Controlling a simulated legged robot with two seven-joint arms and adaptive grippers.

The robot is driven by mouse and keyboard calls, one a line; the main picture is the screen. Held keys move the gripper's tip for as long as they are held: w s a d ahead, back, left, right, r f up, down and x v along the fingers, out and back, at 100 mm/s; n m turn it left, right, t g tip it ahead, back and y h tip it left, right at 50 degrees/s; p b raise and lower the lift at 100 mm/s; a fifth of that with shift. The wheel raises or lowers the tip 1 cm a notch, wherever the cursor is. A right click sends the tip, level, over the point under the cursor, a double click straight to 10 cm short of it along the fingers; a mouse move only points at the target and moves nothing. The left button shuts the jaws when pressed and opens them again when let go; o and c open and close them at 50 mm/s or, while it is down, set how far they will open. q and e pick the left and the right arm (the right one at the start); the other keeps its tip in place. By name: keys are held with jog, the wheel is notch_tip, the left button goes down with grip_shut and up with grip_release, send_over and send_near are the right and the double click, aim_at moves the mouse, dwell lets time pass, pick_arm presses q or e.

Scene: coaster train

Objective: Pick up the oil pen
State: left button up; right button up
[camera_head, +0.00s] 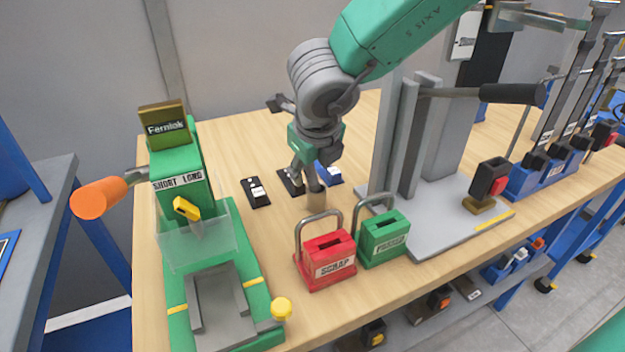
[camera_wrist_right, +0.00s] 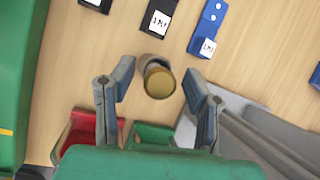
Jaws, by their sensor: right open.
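A short tan cylinder with a round gold-brown top (camera_wrist_right: 159,80) stands on the table; it also shows in the head view (camera_head: 316,203). It is the likeliest oil pen, but I see no label on it. My right gripper (camera_wrist_right: 157,84) is open, with one finger on each side of the cylinder in the wrist view and a gap on both sides. In the head view my right gripper (camera_head: 307,184) points down right at the cylinder, partly covering it. Whether the fingers are level with it, I cannot tell. My left gripper is not in view.
A red SCRAP box (camera_head: 326,262) and a green box (camera_head: 384,238), both with tall shackles, stand just in front. Small labelled black (camera_head: 256,191) and blue (camera_head: 329,174) blocks lie behind. A green press (camera_head: 182,180) stands left, a grey stand (camera_head: 440,225) right.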

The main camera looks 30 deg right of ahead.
jog(key=shift+w+a+f, duration=0.1)
jog(key=shift+w+f, duration=0.2)
jog(key=shift+f, duration=0.3)
jog(key=shift+s+r, duration=0.1)
jog(key=c, duration=1)
